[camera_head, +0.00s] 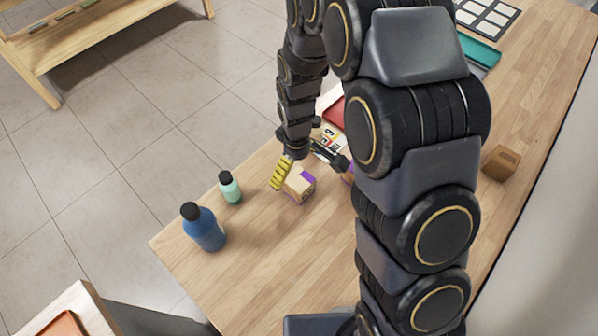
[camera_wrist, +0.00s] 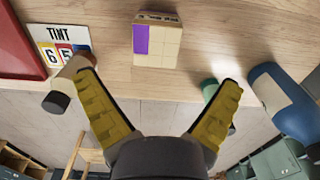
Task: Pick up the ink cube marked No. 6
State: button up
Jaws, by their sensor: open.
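A blue bottle (camera_head: 205,230) and a small mint bottle (camera_head: 230,189) stand left of the cube. A red tray (camera_head: 334,112) and a "TINT" card (camera_wrist: 58,42) showing 6 and 5 lie nearby. A dark-capped cylinder (camera_wrist: 72,70) is beside the left finger. A brown box (camera_head: 501,163) stands right.

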aim_at(299, 179)
jog(key=f, duration=0.8)
jog(key=shift+w+d, duration=0.15)
jog(key=shift+d, duration=0.1)
jog(key=c, duration=1.2)
